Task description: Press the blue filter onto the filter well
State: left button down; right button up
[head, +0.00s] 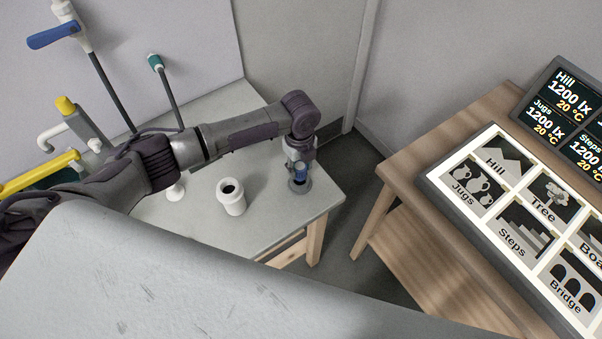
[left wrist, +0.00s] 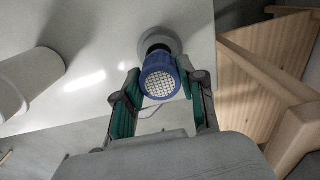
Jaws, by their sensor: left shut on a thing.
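The blue filter (head: 301,171) is a small blue cylinder; in the left wrist view it shows a white mesh on its end (left wrist: 161,84). My left gripper (head: 299,162) is shut on it, with a green-padded finger on each side in the left wrist view (left wrist: 160,92). The filter well (head: 300,187) is a grey round base near the right edge of the grey table; it also shows behind the filter (left wrist: 176,44). The filter stands over the well's dark middle. I cannot tell whether it touches or is seated. My right gripper is not in view.
A white cup with a dark opening (head: 231,196) stands left of the well; the grey tabletop (head: 262,205) between is clear. A wooden table (head: 425,180) with a lit picture panel (head: 515,238) stands right, across a floor gap. Rods with coloured knobs (head: 156,62) rise at back left.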

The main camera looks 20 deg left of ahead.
pick_arm(q)
jog(key=shift+r+p, duration=1.3)
jog(key=shift+r, duration=0.25)
jog(key=shift+r, duration=0.1)
notch_tip(320, 180, up, 4)
jog(key=p, duration=0.4)
jog(key=shift+r, duration=0.2)
jog(key=shift+r+p, duration=0.5)
jog(key=shift+r, duration=0.65)
jog(key=shift+s+a+f+b, duration=0.15)
jog(key=shift+s+a+b, duration=0.1)
jog(key=shift+s+a, duration=2.05)
jog(key=shift+s+a+f+b, duration=0.1)
jog(key=shift+s+a+b, duration=0.2)
jog(key=shift+s+a, duration=1.95)
jog(key=shift+s+a+f+b, duration=0.2)
jog(key=shift+s+a, duration=1.5)
jog(key=shift+a, duration=1.15)
jog(key=shift+f, duration=0.1)
jog(key=shift+f, duration=0.25)
